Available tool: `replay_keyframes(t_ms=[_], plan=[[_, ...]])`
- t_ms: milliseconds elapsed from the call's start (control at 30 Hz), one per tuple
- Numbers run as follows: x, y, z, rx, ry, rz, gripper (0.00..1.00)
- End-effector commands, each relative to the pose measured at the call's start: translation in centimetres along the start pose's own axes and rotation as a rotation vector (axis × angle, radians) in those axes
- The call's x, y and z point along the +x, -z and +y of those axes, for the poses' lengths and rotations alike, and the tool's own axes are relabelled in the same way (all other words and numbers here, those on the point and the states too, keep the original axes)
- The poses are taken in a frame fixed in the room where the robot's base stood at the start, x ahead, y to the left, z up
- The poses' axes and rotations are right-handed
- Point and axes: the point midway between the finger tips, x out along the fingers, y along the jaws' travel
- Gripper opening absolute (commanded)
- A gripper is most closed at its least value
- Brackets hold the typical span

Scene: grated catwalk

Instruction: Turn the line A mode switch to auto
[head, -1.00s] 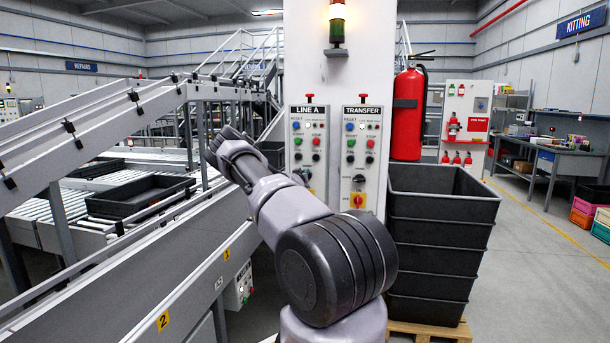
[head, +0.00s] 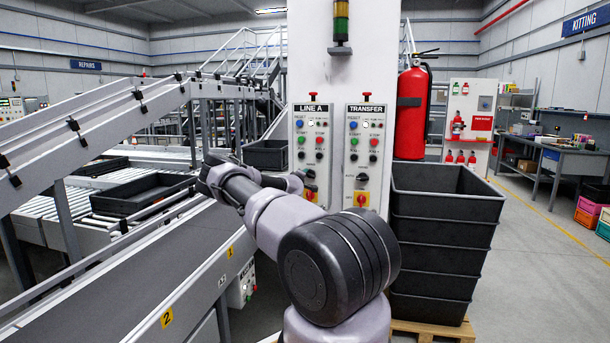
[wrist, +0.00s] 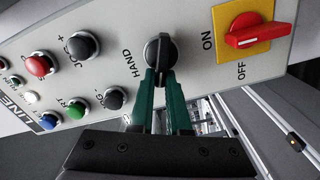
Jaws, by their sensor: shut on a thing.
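The LINE A panel (head: 297,185) is on the white column in the head view. It also fills the upper part of the wrist view (wrist: 190,90), turned sideways. Its mode switch is a black knob (wrist: 160,48) with a raised ridge, beside the word HAND. The ridge runs roughly up and down in the wrist picture. My gripper (wrist: 159,78) has green fingers, shut on this knob from both sides. The AUTO label is not readable; the fingers cover the area below the knob. In the head view my forearm and wrist hide most of the gripper.
A red rotary switch (wrist: 258,35) on a yellow ON/OFF plate sits right of the knob in the wrist view. Black, red, green and blue buttons are to the left. The TRANSFER panel (head: 376,135) is alongside. Stacked black crates (head: 440,235) stand right; a conveyor (head: 120,290) runs left.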

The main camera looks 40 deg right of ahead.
Motion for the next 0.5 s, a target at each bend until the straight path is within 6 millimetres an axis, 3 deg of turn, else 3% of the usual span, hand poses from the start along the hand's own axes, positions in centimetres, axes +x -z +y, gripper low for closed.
replay_keyframes(t_ms=[500], plan=[[-0.04,-0.10,-0.93,-0.347,0.002,0.001,0.00]])
